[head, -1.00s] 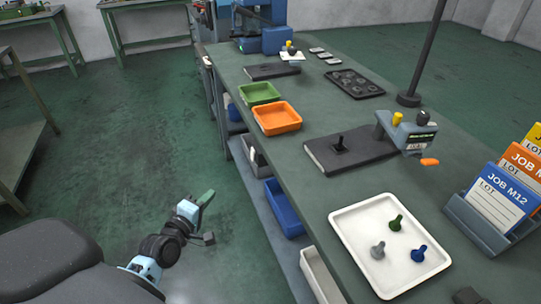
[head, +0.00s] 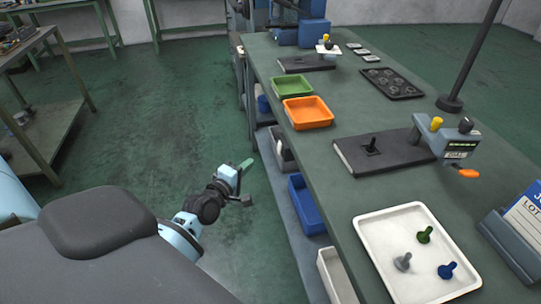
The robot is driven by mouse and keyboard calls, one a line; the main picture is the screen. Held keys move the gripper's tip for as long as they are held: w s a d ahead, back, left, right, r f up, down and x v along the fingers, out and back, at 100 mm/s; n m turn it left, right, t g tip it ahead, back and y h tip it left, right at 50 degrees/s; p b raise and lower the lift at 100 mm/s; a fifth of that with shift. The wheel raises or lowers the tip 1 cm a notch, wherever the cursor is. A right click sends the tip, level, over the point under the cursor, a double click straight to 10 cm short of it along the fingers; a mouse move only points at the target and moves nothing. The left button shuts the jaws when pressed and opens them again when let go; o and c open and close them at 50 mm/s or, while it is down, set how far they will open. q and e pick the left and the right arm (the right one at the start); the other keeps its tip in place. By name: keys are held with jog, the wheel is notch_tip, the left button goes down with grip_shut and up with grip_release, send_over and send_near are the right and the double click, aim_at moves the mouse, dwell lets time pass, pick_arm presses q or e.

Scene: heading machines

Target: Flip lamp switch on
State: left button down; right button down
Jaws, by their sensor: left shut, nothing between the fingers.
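A dark lamp post (head: 472,60) rises from a round base (head: 449,104) at the right edge of the workbench (head: 315,165). Its upper end is out of the picture, and I cannot make out a lamp switch. My left gripper (head: 246,165) is shut and empty. It is over the floor to the left of the bench, well apart from the post. My right gripper is not in view.
The bench holds a green bin (head: 377,88), an orange bin (head: 307,112), a dark plate with a grey device (head: 446,138), and a white tray (head: 375,250) with three knobbed pieces. A blue bin (head: 304,205) sits on the lower shelf. Floor left of the bench is open.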

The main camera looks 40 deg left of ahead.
aim_at(280, 148)
pick_arm(q)
jog(key=w+d+f, duration=0.1)
jog(key=w+d, duration=0.1)
jog(key=w, duration=0.7)
jog(key=shift+f, duration=0.15)
jog(key=shift+w, duration=0.1)
